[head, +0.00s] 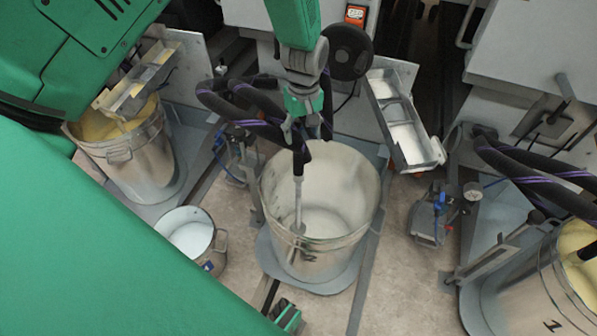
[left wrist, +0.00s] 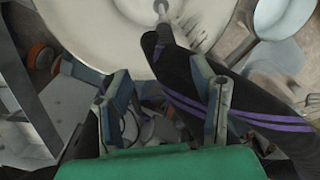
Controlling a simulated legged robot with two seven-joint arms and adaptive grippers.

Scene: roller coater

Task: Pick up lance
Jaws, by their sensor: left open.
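The lance (head: 299,200) is a thin metal rod with a dark upper end joined to a black hose with purple stripes. It stands nearly upright, its lower part inside the metal bucket marked 2 (head: 337,258). My left gripper (head: 306,130) is open at the lance's dark upper end, above the bucket. In the left wrist view, the fingers of the left gripper (left wrist: 165,100) are apart and the striped black hose (left wrist: 190,75) runs by the right finger. Whether a finger touches the lance or hose I cannot tell. My right gripper is not in view.
A bucket with yellow contents (head: 130,160) stands at the left, and another (head: 560,290) at the right. A small pail with pale contents (head: 190,233) is left of the middle bucket. A metal trough (head: 405,135) and a small pump (head: 432,215) stand to the right.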

